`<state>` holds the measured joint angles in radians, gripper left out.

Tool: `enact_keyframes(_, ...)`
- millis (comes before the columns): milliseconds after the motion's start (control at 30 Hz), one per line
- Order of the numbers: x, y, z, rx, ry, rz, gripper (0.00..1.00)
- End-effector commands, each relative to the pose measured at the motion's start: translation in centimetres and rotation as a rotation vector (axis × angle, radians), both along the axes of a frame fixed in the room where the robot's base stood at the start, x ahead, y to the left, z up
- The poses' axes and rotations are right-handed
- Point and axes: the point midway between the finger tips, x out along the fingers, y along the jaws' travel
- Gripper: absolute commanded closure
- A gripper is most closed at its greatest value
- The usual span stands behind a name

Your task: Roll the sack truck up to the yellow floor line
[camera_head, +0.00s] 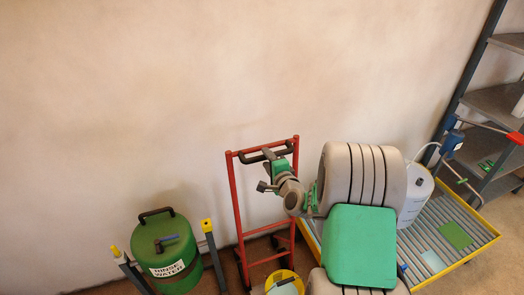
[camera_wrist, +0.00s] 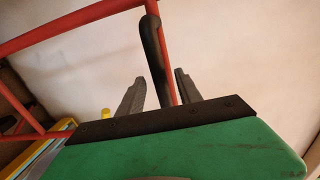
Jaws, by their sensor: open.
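The sack truck (camera_head: 236,200) has a red frame and stands upright against the pale wall, left of my arm in the head view. A black grip (camera_head: 246,158) sits near its top. My gripper (camera_head: 269,155) is at the top of the truck, close to this grip. In the wrist view, my gripper (camera_wrist: 159,78) is open. The black grip (camera_wrist: 152,45) and a red bar show between its grey fingers. I cannot tell whether the fingers touch the grip. The truck's lower part is partly hidden by a bucket. The yellow floor line is not visible.
A green rinse water drum (camera_head: 165,240) stands left of the truck, with yellow-topped posts (camera_head: 207,228) beside it. A yellow bucket (camera_head: 285,274) is in front. Right of my arm are a yellow-edged grated tray (camera_head: 470,255), a white container (camera_head: 413,200) and grey shelves (camera_head: 490,100).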

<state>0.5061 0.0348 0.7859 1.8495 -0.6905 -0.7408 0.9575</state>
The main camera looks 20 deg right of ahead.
Motion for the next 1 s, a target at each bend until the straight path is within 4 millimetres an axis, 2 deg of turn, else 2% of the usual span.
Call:
enact_keyframes(100,2.4,0.2,-0.4,-0.003,0.003,0.005,0.59)
enact_keyframes(233,4.3,0.1,-0.7,-0.003,0.001,0.005,0.59)
enact_keyframes(367,5.0,0.1,-1.0,-0.005,0.001,0.003,0.59)
enact_keyframes(567,5.1,0.1,-1.0,-0.005,0.001,0.003,0.59)
enact_keyframes(1000,4.9,0.1,-1.3,-0.005,0.007,0.003,0.95)
